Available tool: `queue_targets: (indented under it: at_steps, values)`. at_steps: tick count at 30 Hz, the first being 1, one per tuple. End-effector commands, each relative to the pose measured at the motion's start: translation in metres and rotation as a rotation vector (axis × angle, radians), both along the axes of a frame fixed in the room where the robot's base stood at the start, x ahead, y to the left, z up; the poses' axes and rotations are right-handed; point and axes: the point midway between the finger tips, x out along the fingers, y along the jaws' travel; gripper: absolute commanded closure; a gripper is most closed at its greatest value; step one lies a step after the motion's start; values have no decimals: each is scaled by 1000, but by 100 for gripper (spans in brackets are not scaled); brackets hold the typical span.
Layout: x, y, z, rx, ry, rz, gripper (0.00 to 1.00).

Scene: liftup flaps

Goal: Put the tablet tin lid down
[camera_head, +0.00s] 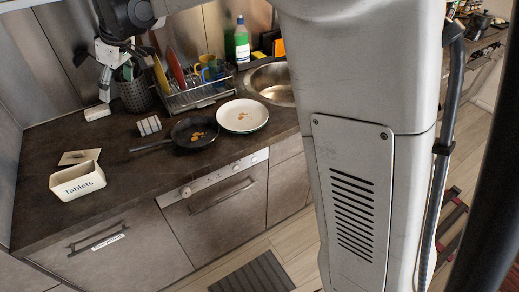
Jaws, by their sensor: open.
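The white tablet tin (78,186), lettered "Tablets", stands open on the dark countertop at the left. A pale, flat piece with a small dark knob, which looks like its lid (72,158), lies just behind the tin. It appears to rest on the counter; whether it touches the tin's rim I cannot tell. My gripper (104,88) is open and empty at the upper left, above the back of the counter. It is apart from the lid and the tin, and farther back than both.
A dark utensil holder (136,96) and a dish rack (195,94) stand near my gripper. A small white block (97,112), a striped item (148,126), a frying pan (194,133) and a white plate (242,116) occupy the counter. The counter right of the tin is clear.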

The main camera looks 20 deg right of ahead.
Motion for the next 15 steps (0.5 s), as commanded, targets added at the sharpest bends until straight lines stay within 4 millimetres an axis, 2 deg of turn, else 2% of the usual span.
queue_targets:
  at_steps: [1,6,15]
  values:
    - [-13,-16,8,2,-6,-35,31]
    - [-54,-64,27,11,-22,-152,31]
    - [-136,-138,39,30,-56,-356,31]
